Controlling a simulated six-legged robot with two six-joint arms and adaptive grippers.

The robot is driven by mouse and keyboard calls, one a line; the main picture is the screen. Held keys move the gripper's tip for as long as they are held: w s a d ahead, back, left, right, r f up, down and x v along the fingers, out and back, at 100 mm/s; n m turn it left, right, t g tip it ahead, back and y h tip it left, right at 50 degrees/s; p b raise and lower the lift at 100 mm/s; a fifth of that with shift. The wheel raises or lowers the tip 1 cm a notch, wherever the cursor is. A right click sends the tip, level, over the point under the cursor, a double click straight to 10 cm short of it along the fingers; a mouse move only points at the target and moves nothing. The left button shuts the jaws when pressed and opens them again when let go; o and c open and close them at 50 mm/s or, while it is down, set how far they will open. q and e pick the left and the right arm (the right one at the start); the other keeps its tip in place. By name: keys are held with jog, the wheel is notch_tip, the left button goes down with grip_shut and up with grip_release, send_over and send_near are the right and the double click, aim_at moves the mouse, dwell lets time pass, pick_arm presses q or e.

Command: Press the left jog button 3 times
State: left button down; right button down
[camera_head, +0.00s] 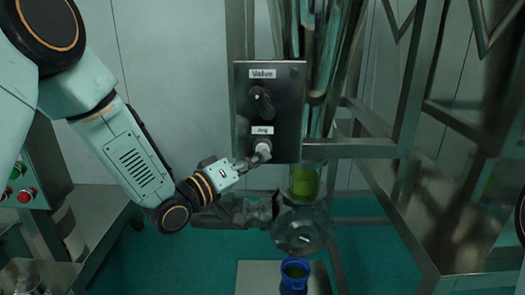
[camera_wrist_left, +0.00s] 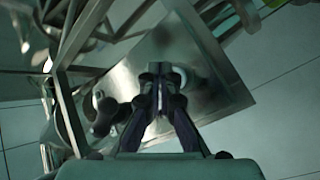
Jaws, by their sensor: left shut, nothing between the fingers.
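The jog button (camera_head: 264,148) is a pale round button under the "Jog" label, low on a dark metal panel (camera_head: 285,88). My left gripper (camera_head: 257,159) reaches in from the left, with its shut, empty fingertips at the lower left of the button. They overlap its edge in the head view, and I cannot tell whether they touch it. In the left wrist view, the shut fingers (camera_wrist_left: 161,75) stand in front of the panel (camera_wrist_left: 205,75) and hide much of the button area. My right gripper is not in view.
A black valve knob (camera_head: 262,103) sits above the jog button; it also shows in the left wrist view (camera_wrist_left: 104,118). Metal frame bars (camera_head: 405,130) stand to the right. Below are a jar of green material (camera_head: 304,182) and a blue container (camera_head: 294,277).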

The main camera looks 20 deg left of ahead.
pick_arm(q)
jog(key=shift+w+a, duration=0.1)
jog(key=shift+w, duration=0.1)
dwell(0.5)
jog(key=shift+w, duration=0.2)
jog(key=shift+w+a, duration=0.2)
jog(key=shift+w, duration=0.3)
dwell(0.9)
jog(key=shift+s, duration=0.15)
jog(key=shift+s+d, duration=0.25)
jog(key=shift+s, duration=0.5)
jog(key=shift+s+d+p, duration=0.1)
jog(key=shift+s+d, duration=0.15)
jog(key=shift+s, duration=0.55)
jog(key=shift+s+d+p, duration=0.15)
jog(key=shift+s+d, duration=0.05)
jog(key=shift+s, duration=0.6)
jog(key=shift+s+d+p, duration=0.1)
jog(key=shift+s+d, duration=0.15)
jog(key=shift+s, duration=0.55)
